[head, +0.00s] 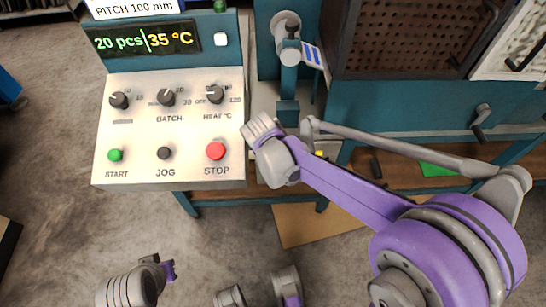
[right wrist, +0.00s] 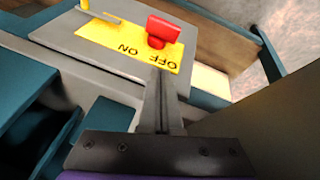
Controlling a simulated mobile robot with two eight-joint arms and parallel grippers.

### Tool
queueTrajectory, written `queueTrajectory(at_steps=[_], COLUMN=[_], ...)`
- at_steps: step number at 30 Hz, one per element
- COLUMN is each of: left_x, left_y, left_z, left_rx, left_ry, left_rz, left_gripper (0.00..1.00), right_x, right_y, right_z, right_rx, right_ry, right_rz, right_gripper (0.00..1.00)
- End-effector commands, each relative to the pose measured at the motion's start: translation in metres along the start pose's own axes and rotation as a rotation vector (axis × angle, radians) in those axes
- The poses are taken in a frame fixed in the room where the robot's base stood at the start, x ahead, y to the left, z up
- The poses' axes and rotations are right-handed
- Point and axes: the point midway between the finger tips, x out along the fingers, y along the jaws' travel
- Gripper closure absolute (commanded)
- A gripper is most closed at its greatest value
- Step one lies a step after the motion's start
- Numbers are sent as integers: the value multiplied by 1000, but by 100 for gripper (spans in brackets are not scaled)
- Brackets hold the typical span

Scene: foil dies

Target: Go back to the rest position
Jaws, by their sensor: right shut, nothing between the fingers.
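My right gripper (right wrist: 161,76) is shut and empty in the right wrist view. Its fingertips point at a yellow plate (right wrist: 105,33) marked ON and OFF, close to a red switch knob (right wrist: 163,29) turned toward the OFF mark. I cannot tell whether they touch it. In the head view my purple right arm reaches in from the right, its wrist just right of the control panel (head: 112,88); the fingers are hidden there.
The panel has a lit display (head: 145,40), knobs, a green START button (head: 115,155), a black JOG button (head: 164,153) and a red STOP button (head: 215,151). A perforated dark cabinet (head: 400,40) stands behind my right arm. Open floor lies left of the panel.

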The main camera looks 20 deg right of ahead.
Motion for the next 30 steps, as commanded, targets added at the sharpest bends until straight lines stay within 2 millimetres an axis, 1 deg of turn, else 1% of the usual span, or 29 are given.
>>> queueTrajectory(at_steps=[3, 17, 21, 23, 26, 29, 30], left_x=[-1, -1, -1, -1, -1, -1, -1], left_y=[0, 0, 0, 0, 0, 0, 0], left_z=[0, 0, 0, 0, 0, 0, 0], left_rx=[0, 0, 0, 0, 0, 0, 0], left_ry=[0, 0, 0, 0, 0, 0, 0], left_rz=[0, 0, 0, 0, 0, 0, 0], left_gripper=[100, 100, 100, 100, 100, 100, 100], right_x=[-4, -3, -8, -14, -30, -51, -58], right_y=[1, 1, 4, 8, 17, 28, 31], right_z=[-1, -1, 4, 11, 34, 69, 84], right_rx=[0, 0, 0, 1, 1, 3, 4], right_ry=[0, 0, 0, 0, 1, 6, 9], right_rz=[0, 0, -6, -14, -43, -83, -100], right_gripper=[100, 100, 100, 100, 100, 100, 100])
